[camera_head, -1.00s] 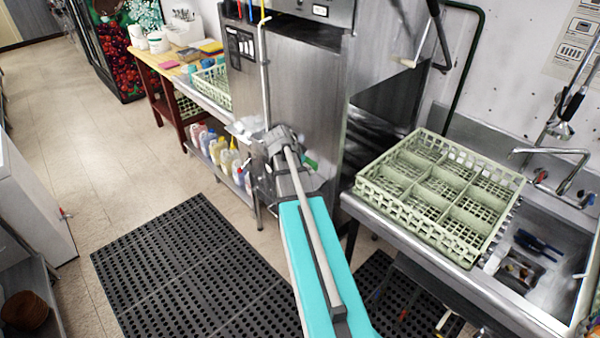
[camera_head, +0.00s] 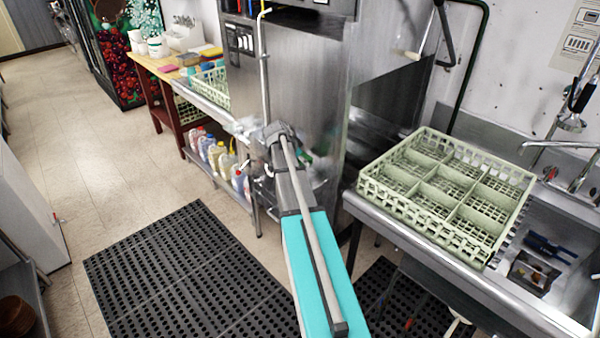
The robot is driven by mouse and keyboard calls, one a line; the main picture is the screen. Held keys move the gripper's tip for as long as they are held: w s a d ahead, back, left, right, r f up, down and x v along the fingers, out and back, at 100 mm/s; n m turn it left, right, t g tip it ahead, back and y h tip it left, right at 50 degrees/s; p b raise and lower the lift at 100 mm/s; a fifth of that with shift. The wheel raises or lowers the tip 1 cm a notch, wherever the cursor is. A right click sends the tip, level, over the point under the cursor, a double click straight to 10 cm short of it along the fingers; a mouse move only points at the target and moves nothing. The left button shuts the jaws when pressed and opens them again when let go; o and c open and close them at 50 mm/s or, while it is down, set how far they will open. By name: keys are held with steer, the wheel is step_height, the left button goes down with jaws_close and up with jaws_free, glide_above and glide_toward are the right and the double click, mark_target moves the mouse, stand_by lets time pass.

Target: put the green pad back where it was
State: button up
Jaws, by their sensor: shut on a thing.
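My gripper (camera_head: 282,138) is at the far end of my teal arm, in front of the steel dishwasher. My own wrist largely hides its fingers. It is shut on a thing. A small patch of green (camera_head: 306,154) shows just right of the wrist, and it looks like the edge of the green pad. The rest of the pad is hidden. Several colored pads or sponges, yellow (camera_head: 211,51) and pink (camera_head: 168,68) among them, lie on the wooden table (camera_head: 150,62) at the back left.
A steel dishwasher (camera_head: 300,80) stands behind my gripper. A pale green rack (camera_head: 445,190) sits on the sink counter at right. A low shelf with several bottles (camera_head: 217,155) is left of the gripper. Black mats (camera_head: 185,270) cover the near floor; the tiled floor (camera_head: 100,150) at left is clear.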

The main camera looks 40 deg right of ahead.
steer(key=shift+w+d+f, duration=0.1)
steer(key=shift+w+f, duration=0.05)
steer(key=shift+f, duration=0.05)
stand_by(0.3)
steer(key=shift+w+d+f+b, duration=0.15)
steer(key=shift+w+f+b, duration=0.1)
steer(key=shift+f+b, duration=1.7)
steer(key=shift+b, duration=0.05)
steer(key=shift+f, duration=0.1)
steer(key=o, duration=0.9)
steer(key=shift+r, duration=0.2)
steer(key=p+v, duration=0.3)
steer(key=v, duration=0.1)
steer(key=shift+r+p, duration=0.1)
steer(key=shift+p, duration=0.25)
steer(key=p+v, duration=0.6)
steer(key=v, duration=0.1)
steer(key=shift+a+r, duration=0.25)
steer(key=shift+r, duration=0.05)
